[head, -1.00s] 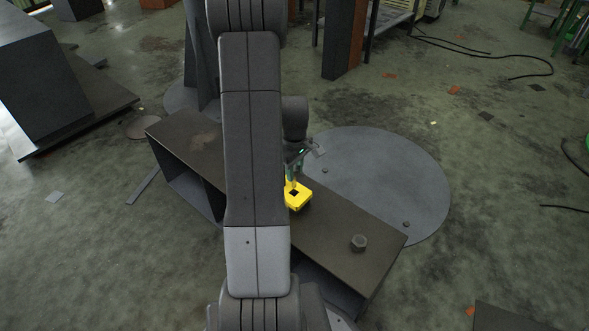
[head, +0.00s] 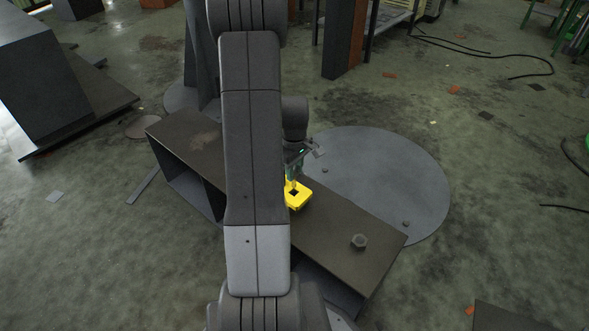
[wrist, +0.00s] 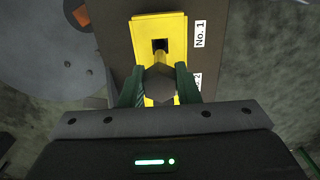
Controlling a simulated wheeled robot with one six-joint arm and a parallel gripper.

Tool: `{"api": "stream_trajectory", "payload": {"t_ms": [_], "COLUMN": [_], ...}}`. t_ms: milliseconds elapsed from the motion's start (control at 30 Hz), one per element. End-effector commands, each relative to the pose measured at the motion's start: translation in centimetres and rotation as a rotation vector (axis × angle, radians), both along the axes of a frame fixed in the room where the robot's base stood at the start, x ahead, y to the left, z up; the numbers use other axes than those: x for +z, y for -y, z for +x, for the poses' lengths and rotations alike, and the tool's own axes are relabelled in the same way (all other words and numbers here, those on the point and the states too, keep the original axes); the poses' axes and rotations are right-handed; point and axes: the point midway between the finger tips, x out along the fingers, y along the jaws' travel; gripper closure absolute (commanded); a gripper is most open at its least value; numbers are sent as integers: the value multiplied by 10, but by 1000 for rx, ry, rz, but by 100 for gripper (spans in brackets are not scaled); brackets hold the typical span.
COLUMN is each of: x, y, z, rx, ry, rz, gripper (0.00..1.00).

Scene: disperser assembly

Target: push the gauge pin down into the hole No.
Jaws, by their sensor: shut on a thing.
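The yellow block (head: 303,200) sits on the dark bench top, partly hidden behind my arm in the head view. In the wrist view the yellow block (wrist: 146,28) shows a dark square hole (wrist: 160,45) beside the "No. 1" label (wrist: 200,34). A second label (wrist: 198,81), ending in 2, is partly covered by a finger. My gripper (wrist: 160,78) has its green fingers closed on the gauge pin (wrist: 160,83), whose dark six-sided head lies between them. A yellowish shaft reaches from the head toward the No. 1 hole. Its depth in the hole cannot be told.
A hex nut (head: 359,242) stands on the right part of the dark bench (head: 325,228). A round grey plate (head: 385,180) lies on the floor behind it. The bench top between block and nut is clear.

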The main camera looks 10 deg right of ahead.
Motion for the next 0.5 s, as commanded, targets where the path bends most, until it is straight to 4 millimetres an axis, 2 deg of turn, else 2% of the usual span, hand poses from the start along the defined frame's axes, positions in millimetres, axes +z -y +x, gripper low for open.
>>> {"api": "stream_trajectory", "payload": {"t_ms": [500], "x": [-5], "y": [0], "z": [0], "rx": [0], "ry": [0], "rz": [0], "gripper": [100]}}
